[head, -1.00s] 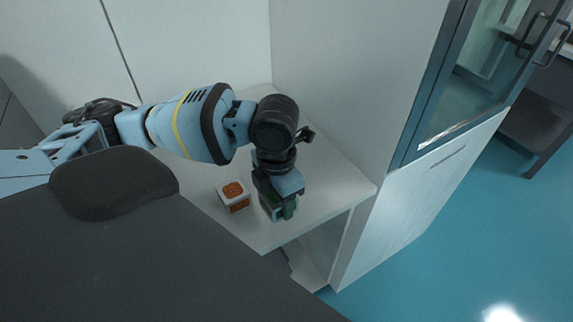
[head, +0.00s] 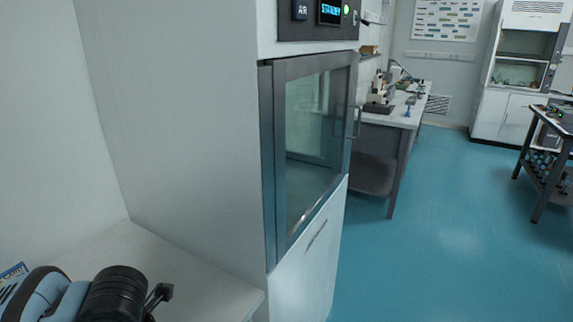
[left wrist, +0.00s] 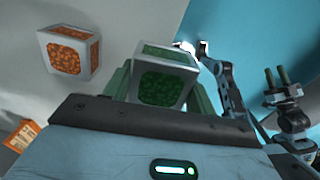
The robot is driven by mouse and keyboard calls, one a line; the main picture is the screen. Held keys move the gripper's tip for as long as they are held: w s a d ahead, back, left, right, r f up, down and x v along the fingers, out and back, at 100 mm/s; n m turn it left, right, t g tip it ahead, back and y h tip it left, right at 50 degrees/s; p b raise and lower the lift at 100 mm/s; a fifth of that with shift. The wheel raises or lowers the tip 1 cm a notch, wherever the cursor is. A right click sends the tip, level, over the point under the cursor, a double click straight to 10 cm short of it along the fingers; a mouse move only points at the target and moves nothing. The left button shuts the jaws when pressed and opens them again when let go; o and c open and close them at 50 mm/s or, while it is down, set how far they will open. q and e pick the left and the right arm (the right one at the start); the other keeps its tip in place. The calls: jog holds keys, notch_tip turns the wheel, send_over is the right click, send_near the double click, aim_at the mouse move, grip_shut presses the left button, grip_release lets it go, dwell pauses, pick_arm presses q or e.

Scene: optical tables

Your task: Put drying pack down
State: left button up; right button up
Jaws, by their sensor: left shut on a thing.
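In the left wrist view, a white cube-shaped pack with green beads behind its windows (left wrist: 162,72) sits between the green fingers of my left gripper (left wrist: 157,82), which is shut on it. I cannot tell whether the pack touches the white surface below. A like pack with orange beads (left wrist: 68,52) stands apart on that surface, to the left. The head view shows only part of my left arm at the lower left; gripper and packs are out of it. What looks like my right gripper (left wrist: 277,78) shows small at the right of the wrist view.
A white worktop (head: 170,270) lies beside a tall cabinet with a glass door (head: 312,150), which is shut. An orange-and-white box (left wrist: 24,134) is at the wrist view's left edge. A bench with instruments (head: 408,118) stands beyond; the blue floor (head: 440,240) is clear.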

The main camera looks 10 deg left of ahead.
pick_arm(q)
jog(key=n, duration=0.2)
jog(key=w+r+n, duration=0.1)
jog(key=n, duration=0.2)
jog(key=shift+w+d+r, duration=0.1)
jog(key=shift+w+d, duration=0.1)
jog(key=n, duration=0.3)
jog(key=w+r+n, duration=0.1)
jog(key=n, duration=0.1)
jog(key=shift+d+p, duration=0.2)
jog(key=shift+p, duration=0.1)
jog(key=w+d+r+n, duration=0.1)
jog(key=w+r+n, duration=0.2)
jog(key=n, duration=1.1)
jog(key=w+d+r+n+p, duration=0.1)
jog(key=w+r+n, duration=0.2)
jog(key=n, duration=1.2)
jog(key=shift+r+p, duration=0.3)
jog(key=shift+r, duration=0.35)
pick_arm(e)
jog(key=w+r, duration=0.2)
jog(key=r, duration=0.1)
jog(key=shift+w+d+t, duration=0.15)
jog(key=shift+d+t, duration=0.05)
jog(key=shift+t, duration=0.2)
pick_arm(q)
jog(key=s+f, duration=0.4)
jog(key=f, duration=0.1)
